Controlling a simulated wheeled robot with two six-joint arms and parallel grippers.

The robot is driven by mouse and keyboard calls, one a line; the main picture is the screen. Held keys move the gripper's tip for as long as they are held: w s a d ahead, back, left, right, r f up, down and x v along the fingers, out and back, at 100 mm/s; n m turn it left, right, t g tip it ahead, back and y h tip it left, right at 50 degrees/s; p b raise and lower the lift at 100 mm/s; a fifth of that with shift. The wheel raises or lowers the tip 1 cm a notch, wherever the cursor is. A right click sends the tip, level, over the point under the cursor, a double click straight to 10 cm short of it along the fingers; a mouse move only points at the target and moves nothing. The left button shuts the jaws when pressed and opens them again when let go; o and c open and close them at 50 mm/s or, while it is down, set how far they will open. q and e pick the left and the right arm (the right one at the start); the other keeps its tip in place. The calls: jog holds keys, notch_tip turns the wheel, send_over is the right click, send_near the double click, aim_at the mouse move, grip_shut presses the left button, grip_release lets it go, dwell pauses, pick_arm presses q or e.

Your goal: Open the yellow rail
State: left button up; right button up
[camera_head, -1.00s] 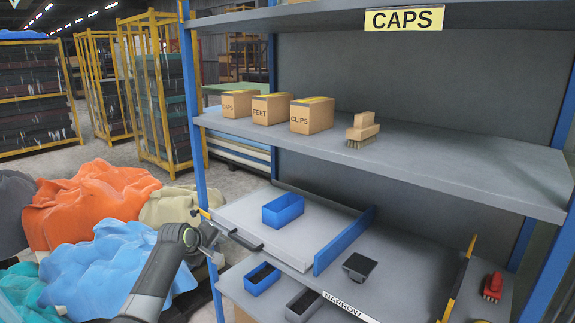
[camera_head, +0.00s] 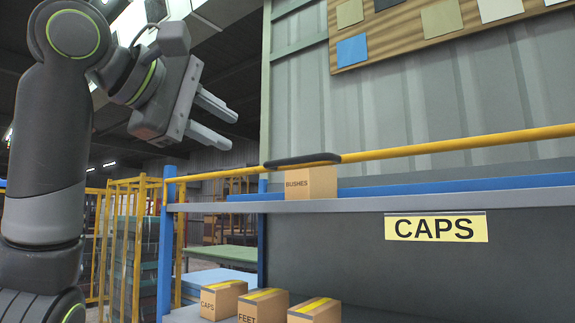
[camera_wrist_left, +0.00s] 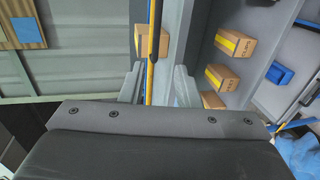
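The yellow rail (camera_head: 440,146) runs across the front of the top shelf, above the CAPS label. It carries a black grip sleeve (camera_head: 302,160) near the BUSHES box. My left gripper (camera_head: 222,124) is up and left of the sleeve in the head view, its two fingers apart and empty. In the left wrist view the rail (camera_wrist_left: 153,45) appears in line with the gap between the open fingers (camera_wrist_left: 157,78), but the head view shows the gripper clear of it. My right gripper is not in view.
A BUSHES box (camera_head: 311,182) stands on the top shelf (camera_head: 350,205) behind the rail. CAPS, FEET and CLIPS boxes (camera_head: 315,311) stand on the shelf below. A blue post (camera_head: 165,250) is at the shelf's left end. A board with coloured squares (camera_head: 400,30) hangs behind.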

aim_at(289, 161)
pick_arm(q)
jog(key=p+x, duration=0.3)
jog(key=x, duration=0.2)
jog(key=p+x, duration=0.3)
jog(key=x, duration=0.2)
jog(key=p+x, duration=0.3)
jog(key=x, duration=0.3)
jog(key=shift+s+d+r, duration=0.2)
jog(key=shift+d+r, duration=0.15)
jog(key=shift+r, duration=0.05)
jog(key=shift+w+d+f, duration=0.15)
jog(key=shift+w+f, duration=0.05)
jog(key=shift+w, duration=0.1)
jog(key=shift+c, duration=0.2)
jog(key=shift+s, duration=0.1)
grip_shut()
